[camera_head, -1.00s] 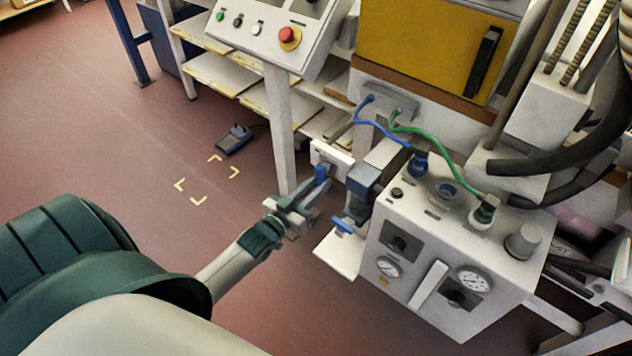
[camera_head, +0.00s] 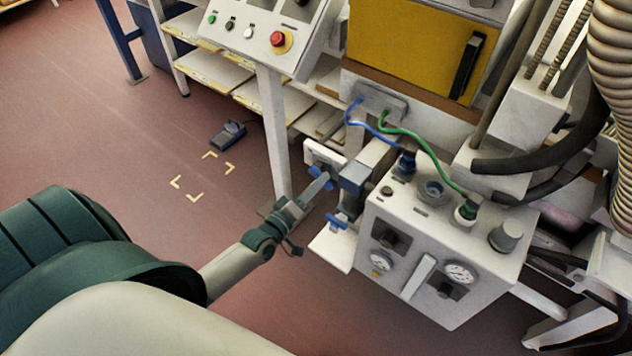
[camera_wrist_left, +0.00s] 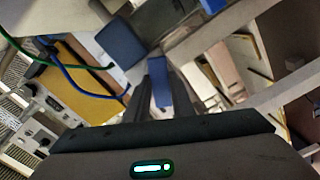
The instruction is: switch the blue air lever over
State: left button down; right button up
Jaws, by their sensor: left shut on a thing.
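The blue air lever (camera_head: 315,171) sits on a white plate left of the white air box. Its blue ends show on either side of my left gripper's fingertips. My left gripper (camera_head: 322,180) comes in from the lower left and is shut on the lever. In the left wrist view the blue lever (camera_wrist_left: 160,84) stands between the two dark fingers. The fingers hide part of the lever in the head view. My right gripper is not in view.
A second blue handle (camera_head: 337,220) is just below. The white box (camera_head: 430,240) with gauges and blue and green hoses stands to the right. A control panel with a red button (camera_head: 278,39) is above. Open floor (camera_head: 110,130) lies to the left.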

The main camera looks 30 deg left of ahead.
pick_arm(q)
jog(key=shift+d+r+n, duration=0.1)
jog(key=shift+r+n, duration=0.15)
jog(key=shift+n, duration=0.7)
jog(key=shift+r+n, duration=0.25)
jog(key=shift+n, duration=0.75)
jog(key=shift+d+r+n, duration=0.1)
jog(key=shift+r+n, duration=0.15)
jog(key=shift+n, duration=0.7)
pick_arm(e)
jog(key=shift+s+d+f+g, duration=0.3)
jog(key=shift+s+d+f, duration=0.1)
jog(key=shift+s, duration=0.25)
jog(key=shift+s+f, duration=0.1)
pick_arm(q)
jog(key=c, duration=1.5)
grip_release()
jog(key=shift+s, duration=0.1)
